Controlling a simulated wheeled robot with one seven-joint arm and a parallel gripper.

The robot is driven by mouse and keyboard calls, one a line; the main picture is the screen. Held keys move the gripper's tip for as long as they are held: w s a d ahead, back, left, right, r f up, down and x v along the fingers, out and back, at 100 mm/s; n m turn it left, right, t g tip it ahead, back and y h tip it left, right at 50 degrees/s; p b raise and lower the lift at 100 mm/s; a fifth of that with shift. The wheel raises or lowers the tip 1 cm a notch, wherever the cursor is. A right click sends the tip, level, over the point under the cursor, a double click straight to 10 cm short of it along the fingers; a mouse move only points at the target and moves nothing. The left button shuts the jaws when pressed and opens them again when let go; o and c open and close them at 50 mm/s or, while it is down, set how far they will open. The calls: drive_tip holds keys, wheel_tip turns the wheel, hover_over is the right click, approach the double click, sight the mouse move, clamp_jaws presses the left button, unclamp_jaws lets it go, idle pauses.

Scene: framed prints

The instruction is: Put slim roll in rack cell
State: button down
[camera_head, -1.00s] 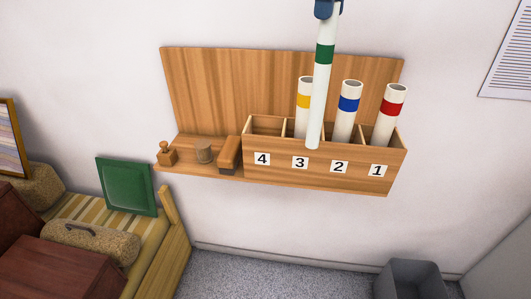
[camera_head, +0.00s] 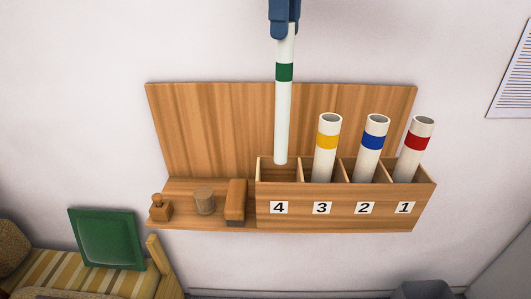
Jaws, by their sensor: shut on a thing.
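The slim white roll with a green band (camera_head: 283,110) hangs nearly upright from my gripper (camera_head: 282,32), which is shut on its top end. The roll's lower end shows at the opening of cell 4 of the wooden rack (camera_head: 345,212), near the rack's back left. I cannot tell whether that end is just above the cell or slightly inside it. Cell 4 holds no other roll. A yellow-banded roll (camera_head: 325,150) stands in cell 3, a blue-banded roll (camera_head: 371,150) in cell 2 and a red-banded roll (camera_head: 415,150) in cell 1.
A wooden back panel (camera_head: 210,125) rises behind the rack. On the shelf left of cell 4 are a wooden block (camera_head: 236,200), a round grey-brown item (camera_head: 204,201) and a small knobbed stamp (camera_head: 160,208). A green cushion (camera_head: 106,238) is at lower left.

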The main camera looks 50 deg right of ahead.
sight(283, 49)
wheel_tip(283, 49, down, 17)
idle(0.9)
drive_tip(key=shift+f, duration=0.1)
drive_tip(key=c, duration=0.8)
unclamp_jaws()
wheel_tip(283, 49, up, 12)
drive_tip(key=shift+w+r+b, duration=0.1)
drive_tip(key=shift+r+b, duration=0.05)
drive_tip(key=shift+b, duration=0.8)
